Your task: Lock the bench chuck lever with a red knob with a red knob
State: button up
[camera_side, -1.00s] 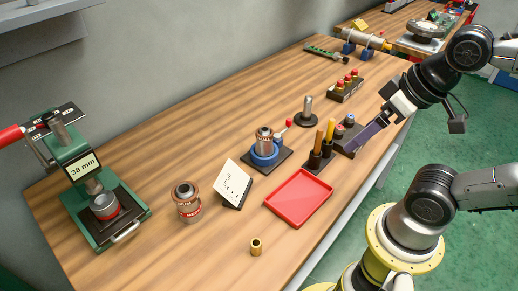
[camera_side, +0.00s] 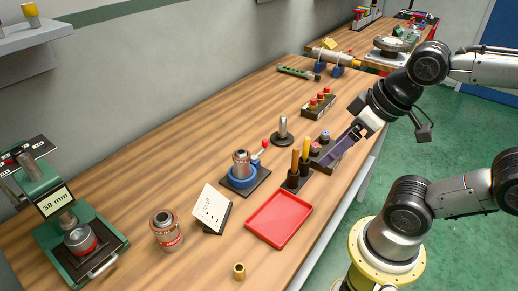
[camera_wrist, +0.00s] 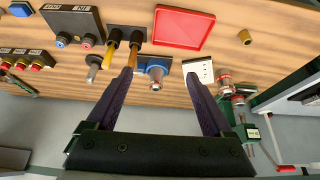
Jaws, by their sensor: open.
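The bench chuck (camera_side: 240,185) is a blue ring on a dark plate, with a metal cylinder (camera_side: 241,160) standing in it. Its lever ends in a red knob (camera_side: 265,143), raised at the chuck's back right. In the wrist view the chuck (camera_wrist: 150,62) shows between the fingers, farther off; I cannot make out the red knob there. My gripper (camera_side: 337,154) is open and empty, its dark purple fingers apart, beside the button box and to the right of the chuck. The fingers also show in the wrist view (camera_wrist: 159,75). They touch nothing that I can see.
A button box (camera_side: 322,147), a holder with yellow-handled tools (camera_side: 299,168) and a metal post (camera_side: 283,130) stand near the chuck. A red tray (camera_side: 279,218), a white card (camera_side: 211,205), a labelled cylinder (camera_side: 166,231) and a brass piece (camera_side: 239,270) are nearer. Bare wood lies behind the chuck.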

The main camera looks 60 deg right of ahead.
jog(key=shift+s, duration=0.25)
jog(key=shift+c, duration=1.1)
jog(key=r, duration=0.2)
jog(key=w+r, duration=0.1)
jog(key=r, duration=0.1)
jog(key=c, duration=0.5)
jog(key=shift+g, duration=0.8)
jog(key=w+r, duration=0.1)
jog(key=r, duration=0.1)
jog(key=w+r, duration=0.4)
jog(key=shift+d, duration=0.4)
grip_shut()
jog(key=w+d+g, duration=0.2)
jog(key=w+d, duration=0.1)
jog(key=w, duration=0.6)
jog(key=w+d+g, duration=0.2)
jog(key=w, duration=0.8)
jog(key=w+d+f+m+g, duration=0.1)
jog(key=w+d+f, duration=0.2)
jog(key=f, duration=0.4)
jog(key=w+d+f+g, duration=0.1)
jog(key=w+d+f, duration=0.2)
jog(key=w+f, duration=0.3)
notch_tip(320, 180, down, 2)
jog(key=shift+w+d+f+m+g, duration=0.2)
jog(key=shift+w+d+m+g, duration=0.1)
jog(key=shift+d+m+g, duration=0.1)
